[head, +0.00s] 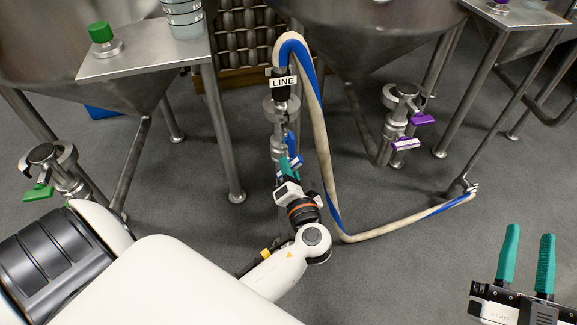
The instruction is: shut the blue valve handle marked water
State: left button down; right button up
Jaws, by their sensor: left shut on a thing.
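The blue valve handle (291,143) is on the steel standpipe below the white LINE sign (284,83). It hangs down along the pipe's right side, with its lower part mostly hidden by my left gripper. My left gripper (288,164) has its teal fingers shut on the blue handle. Any marking on the handle is too small to read. My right gripper (526,258) is open and empty at the lower right, well away from the valve.
A cream hose (322,150) with a blue stripe arches from the standpipe to the floor, just right of my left gripper. Purple handles (406,144) are under the middle hopper, and a green handle (38,192) is at the left. A yellow part (250,265) shows behind my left arm.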

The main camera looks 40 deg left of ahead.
pick_arm(q)
jog(key=shift+r+m+p, duration=0.2)
jog(key=shift+m+p, duration=0.65)
jog(key=shift+m, duration=0.05)
jog(key=m+p, duration=0.2)
jog(key=shift+m, duration=0.3)
pick_arm(e)
notch_tip(320, 180, down, 12)
jog(key=s+d+g+h, duration=0.1)
jog(key=d+g+h, duration=0.15)
jog(key=g, duration=0.65)
pick_arm(q)
jog(key=shift+m+p, duration=0.85)
jog(key=shift+m, duration=0.25)
jog(key=shift+m+p, duration=0.55)
jog(key=shift+m, duration=0.25)
jog(key=shift+f, duration=0.15)
pick_arm(e)
jog(key=s+d+f+g+h, duration=0.3)
jog(key=s+f+g, duration=0.4)
jog(key=s, duration=0.5)
jog(key=shift+d+f+m+g, duration=0.25)
jog(key=shift+d+m+g, duration=0.25)
jog(key=shift+g, duration=0.5)
pick_arm(q)
jog(key=c, duration=1.5)
grip_release()
